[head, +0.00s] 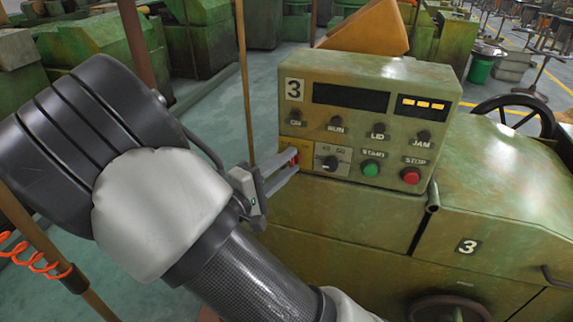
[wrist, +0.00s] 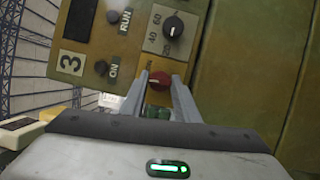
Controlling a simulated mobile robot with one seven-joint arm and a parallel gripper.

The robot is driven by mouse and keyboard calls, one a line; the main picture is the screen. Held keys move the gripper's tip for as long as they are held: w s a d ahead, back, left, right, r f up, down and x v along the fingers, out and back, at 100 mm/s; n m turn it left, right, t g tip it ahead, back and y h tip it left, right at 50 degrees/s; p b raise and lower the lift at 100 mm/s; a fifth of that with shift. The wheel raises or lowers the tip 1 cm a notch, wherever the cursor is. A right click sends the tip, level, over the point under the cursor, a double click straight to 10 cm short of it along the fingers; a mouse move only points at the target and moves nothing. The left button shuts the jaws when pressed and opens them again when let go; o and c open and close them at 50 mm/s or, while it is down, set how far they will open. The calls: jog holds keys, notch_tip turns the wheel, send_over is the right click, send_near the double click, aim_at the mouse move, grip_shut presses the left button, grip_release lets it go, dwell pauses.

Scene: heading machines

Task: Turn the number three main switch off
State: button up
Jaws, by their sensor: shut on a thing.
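The control panel (head: 349,88) marked 3 sits on the green machine, facing me. Its main switch is a red knob (wrist: 159,80) on a yellow plate at the panel's left side, below the ON lamp. My gripper (head: 292,162) is at that knob, its two fingers on either side of it. In the wrist view my gripper (wrist: 162,84) is shut on the red knob. In the head view the fingers hide most of the knob. A pale pointer line shows on the knob in the wrist view; its exact setting is hard to read.
Right of the switch are a black selector dial (head: 330,163), a green START button (head: 371,168) and a red STOP button (head: 410,175). A wooden post (head: 245,80) stands left of the panel. A black handwheel (head: 515,115) is at the right.

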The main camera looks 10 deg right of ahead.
jog(key=n+t+h, duration=0.1)
jog(key=n, duration=0.3)
jog(key=shift+f+p, duration=0.1)
jog(key=shift+p, duration=0.25)
jog(key=shift+d+f+n+t+p, duration=0.1)
jog(key=shift+n+t+p, duration=0.75)
jog(key=shift+n, duration=1.35)
jog(key=shift+n+t, duration=0.3)
jog(key=shift+t, duration=0.05)
jog(key=o, duration=1)
jog(key=shift+o, duration=0.2)
jog(key=b+v, duration=0.1)
jog(key=v, duration=1.6)
jog(key=shift+s, duration=0.2)
